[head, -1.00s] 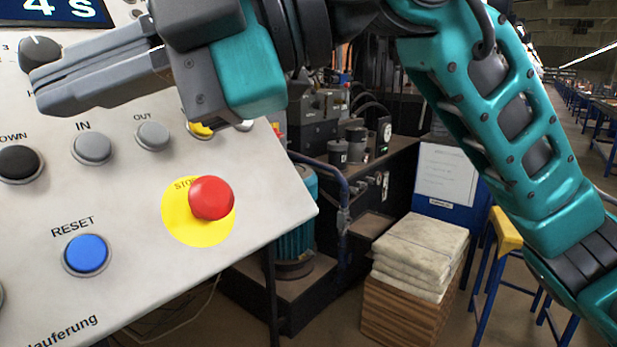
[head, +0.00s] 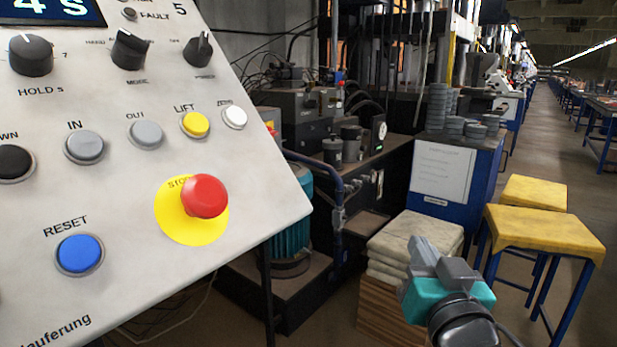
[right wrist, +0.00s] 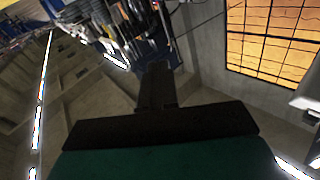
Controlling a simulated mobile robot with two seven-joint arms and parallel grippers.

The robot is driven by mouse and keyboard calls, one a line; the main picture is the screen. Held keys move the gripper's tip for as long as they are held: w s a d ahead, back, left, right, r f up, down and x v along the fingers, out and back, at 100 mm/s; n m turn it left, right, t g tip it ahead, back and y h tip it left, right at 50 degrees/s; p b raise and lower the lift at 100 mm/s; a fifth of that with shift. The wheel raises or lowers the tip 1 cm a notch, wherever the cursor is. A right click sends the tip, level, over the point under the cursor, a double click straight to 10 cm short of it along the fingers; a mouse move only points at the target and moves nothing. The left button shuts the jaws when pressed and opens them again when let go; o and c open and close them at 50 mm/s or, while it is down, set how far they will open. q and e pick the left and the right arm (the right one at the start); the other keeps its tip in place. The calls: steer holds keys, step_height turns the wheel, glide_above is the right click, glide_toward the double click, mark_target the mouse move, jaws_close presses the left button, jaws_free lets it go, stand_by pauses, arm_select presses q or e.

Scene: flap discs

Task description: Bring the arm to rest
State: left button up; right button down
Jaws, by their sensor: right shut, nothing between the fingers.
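My right gripper (head: 430,252) shows low in the head view, right of the control panel (head: 262,214). It is shut and empty, in front of the folded cloths, and apart from the panel. In the right wrist view the gripper (right wrist: 157,75) is dark, with its fingers together and nothing held. My left gripper is not in view.
The panel carries a red stop button (head: 204,195), a blue reset button (head: 79,254) and several knobs. Folded cloths (head: 415,236) lie on a wooden stack behind my gripper. Yellow-topped stools (head: 545,229) stand at right, and the aisle (head: 530,150) beyond is open floor.

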steer(key=s+d+f+n+g+h, duration=0.15)
steer(key=s+f+g, duration=0.25)
steer(key=f, duration=0.5)
steer(key=s+d+f+m+g+y, duration=0.1)
steer(key=s+d+f+g, duration=0.1)
steer(key=s+f+g, duration=0.45)
steer(key=s+d+f+n+g, duration=0.1)
steer(key=s+f+n+g, duration=0.3)
steer(key=s+f, duration=0.85)
arm_select(q)
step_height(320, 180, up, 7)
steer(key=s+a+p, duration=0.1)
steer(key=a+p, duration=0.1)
steer(key=p, duration=0.8)
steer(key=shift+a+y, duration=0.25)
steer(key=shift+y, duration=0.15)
arm_select(e)
steer(key=w+a+r+t+y, duration=0.2)
steer(key=w+t, duration=0.3)
steer(key=t, duration=0.1)
steer(key=shift+w+a, duration=0.4)
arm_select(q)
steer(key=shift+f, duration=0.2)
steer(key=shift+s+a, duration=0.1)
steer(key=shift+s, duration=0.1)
arm_select(e)
steer(key=shift+a, duration=0.15)
